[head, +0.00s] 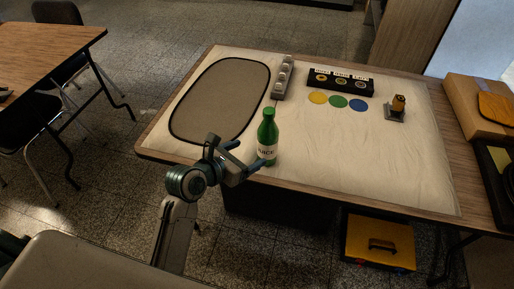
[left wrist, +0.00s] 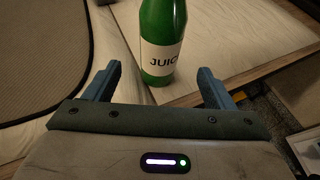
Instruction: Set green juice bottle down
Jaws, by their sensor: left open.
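The green juice bottle (head: 267,137) stands upright on the cloth-covered table (head: 330,160), close to its front edge. It has a white label reading JUICE. My left gripper (head: 247,155) is open just in front and to the left of it. In the left wrist view the bottle (left wrist: 160,40) is upright beyond the two blue fingertips (left wrist: 158,80), roughly midway between their lines. The fingers are apart with nothing between them. My right gripper is not in view.
A grey mat with a dark rim (head: 222,98) lies left of the bottle. The table's front right is clear.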

